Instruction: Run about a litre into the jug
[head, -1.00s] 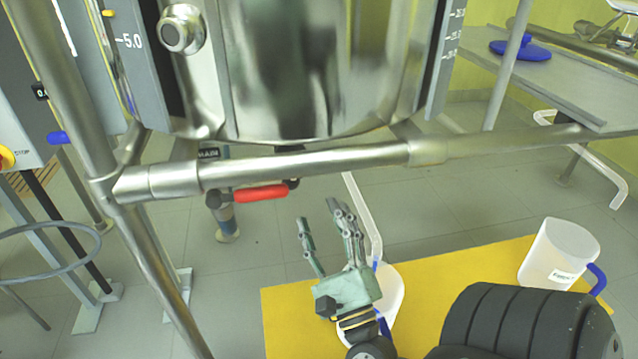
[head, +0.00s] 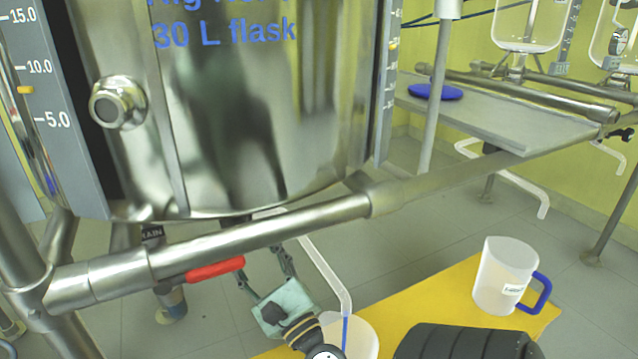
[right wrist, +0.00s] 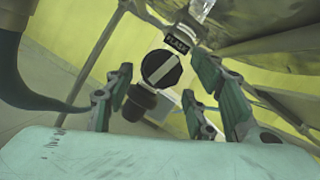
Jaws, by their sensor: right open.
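A whitish jug (head: 500,280) with a blue handle stands upright on the yellow mat (head: 455,290) at the right in the head view. A second whitish container (head: 358,338) stands below a pale bent tube (head: 325,275), partly hidden by my arm. The steel vessel (head: 260,110) marked "30 L flask" hangs above. In the right wrist view my right gripper (right wrist: 165,98) is open and empty. A black round knob (right wrist: 162,68) with a pale stripe lies beyond and between its fingers, under a label "FLASK" (right wrist: 177,42).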

